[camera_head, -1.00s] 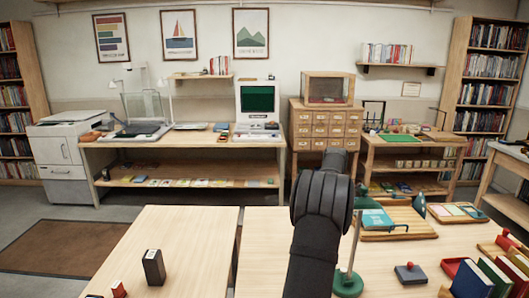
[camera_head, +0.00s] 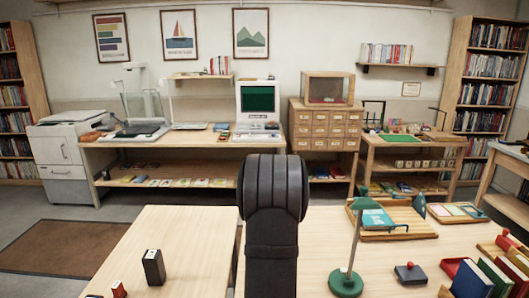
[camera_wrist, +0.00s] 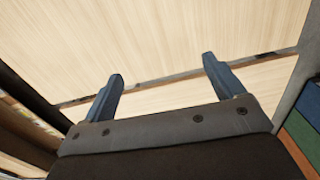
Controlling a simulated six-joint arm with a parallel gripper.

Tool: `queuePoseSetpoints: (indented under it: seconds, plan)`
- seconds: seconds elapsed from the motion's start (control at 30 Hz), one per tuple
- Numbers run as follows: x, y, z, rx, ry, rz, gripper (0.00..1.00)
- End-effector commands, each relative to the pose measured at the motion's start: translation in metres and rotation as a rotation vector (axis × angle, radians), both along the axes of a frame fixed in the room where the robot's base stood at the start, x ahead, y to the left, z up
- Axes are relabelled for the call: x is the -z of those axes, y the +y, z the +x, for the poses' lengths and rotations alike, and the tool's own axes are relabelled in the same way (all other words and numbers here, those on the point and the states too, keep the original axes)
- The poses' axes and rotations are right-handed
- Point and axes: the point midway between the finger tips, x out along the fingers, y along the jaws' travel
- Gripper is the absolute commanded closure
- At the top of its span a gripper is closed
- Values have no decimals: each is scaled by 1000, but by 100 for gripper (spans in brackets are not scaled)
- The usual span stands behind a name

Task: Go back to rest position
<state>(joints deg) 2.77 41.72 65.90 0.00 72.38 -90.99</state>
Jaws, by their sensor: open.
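My gripper (camera_wrist: 162,92) is open and empty in the wrist view, its two dark blue-grey fingers spread apart. Beyond the fingers lies the pale wood tabletop (camera_wrist: 190,35) with a narrow gap running across it. In the head view my black arm stands upright in the middle foreground and hides part of the gap between the two tables. The gripper itself does not show there.
A green desk lamp (camera_head: 345,281) stands just right of my arm. A black box (camera_head: 153,267) stands on the left table (camera_head: 185,230), which is otherwise mostly clear.

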Motion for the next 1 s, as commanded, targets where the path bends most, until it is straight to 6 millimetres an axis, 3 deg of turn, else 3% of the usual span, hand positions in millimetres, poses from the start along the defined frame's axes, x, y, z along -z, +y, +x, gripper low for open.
queuePoseSetpoints:
  seconds: [0.6, 1.0]
  plan:
    - [22, 105, -65, 50, 1, 0, 13]
    - [34, 147, -105, 82, 0, 0, 13]
